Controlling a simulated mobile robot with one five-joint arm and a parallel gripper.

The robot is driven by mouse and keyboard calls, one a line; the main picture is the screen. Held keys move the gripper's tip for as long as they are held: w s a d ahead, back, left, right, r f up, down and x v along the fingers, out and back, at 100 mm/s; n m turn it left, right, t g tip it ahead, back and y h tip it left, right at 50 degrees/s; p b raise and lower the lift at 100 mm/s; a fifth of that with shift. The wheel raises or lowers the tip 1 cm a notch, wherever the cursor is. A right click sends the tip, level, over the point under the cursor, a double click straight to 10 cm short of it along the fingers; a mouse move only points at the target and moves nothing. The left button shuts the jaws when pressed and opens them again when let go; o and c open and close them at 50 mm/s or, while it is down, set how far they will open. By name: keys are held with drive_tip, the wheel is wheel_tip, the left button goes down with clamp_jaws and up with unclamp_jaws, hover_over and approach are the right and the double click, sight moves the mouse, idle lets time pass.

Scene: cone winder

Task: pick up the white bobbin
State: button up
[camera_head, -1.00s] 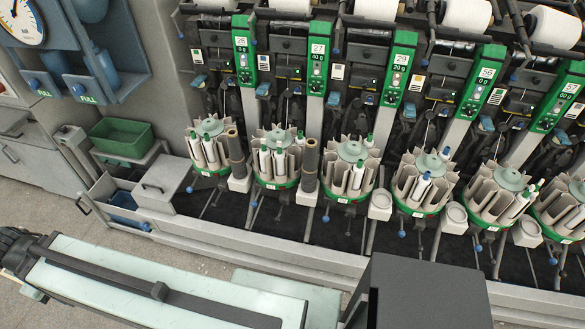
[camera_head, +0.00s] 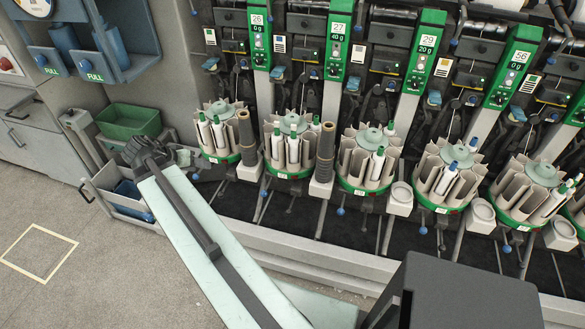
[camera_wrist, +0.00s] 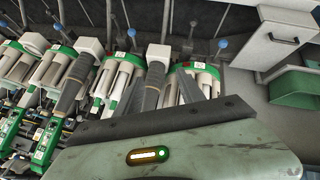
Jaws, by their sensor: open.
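Several white bobbins with green tips stand in round grey holders with green rims. Two white bobbins (camera_head: 204,131) are in the leftmost holder (camera_head: 222,158), others (camera_head: 293,148) in the second, and one (camera_head: 377,163) in the third. White bobbins (camera_wrist: 121,82) also show upside down in the wrist view. I cannot tell which one the task means. My gripper (camera_wrist: 174,88) is open and empty, its grey fingers pointing at the leftmost holders. In the head view my arm's end lies left of the leftmost holder; the jaws are not clear there.
A green bin (camera_head: 128,121) and an open drawer (camera_head: 105,190) are at the left. A grey rail (camera_head: 285,250) runs before the holders. The floor at lower left is clear.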

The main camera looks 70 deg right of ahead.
drive_tip(key=s+d+f+m+g+h+b, duration=0.2)
drive_tip(key=s+d+m+g+h+b, duration=0.3)
drive_tip(key=s+d, duration=0.85)
drive_tip(key=m, duration=0.5)
approach(292, 135)
drive_tip(key=d, duration=0.2)
drive_tip(key=shift+n+y, duration=0.3)
drive_tip(key=shift+y, duration=0.1)
drive_tip(key=b+x, duration=0.1)
drive_tip(key=x, duration=0.3)
drive_tip(key=b+x, duration=0.2)
drive_tip(key=x, duration=0.2)
drive_tip(key=shift+s+a+f, duration=0.1)
drive_tip(key=shift+s+f, duration=0.1)
drive_tip(key=shift+f, duration=0.1)
drive_tip(key=c, duration=0.8)
drive_tip(key=shift+r, duration=0.1)
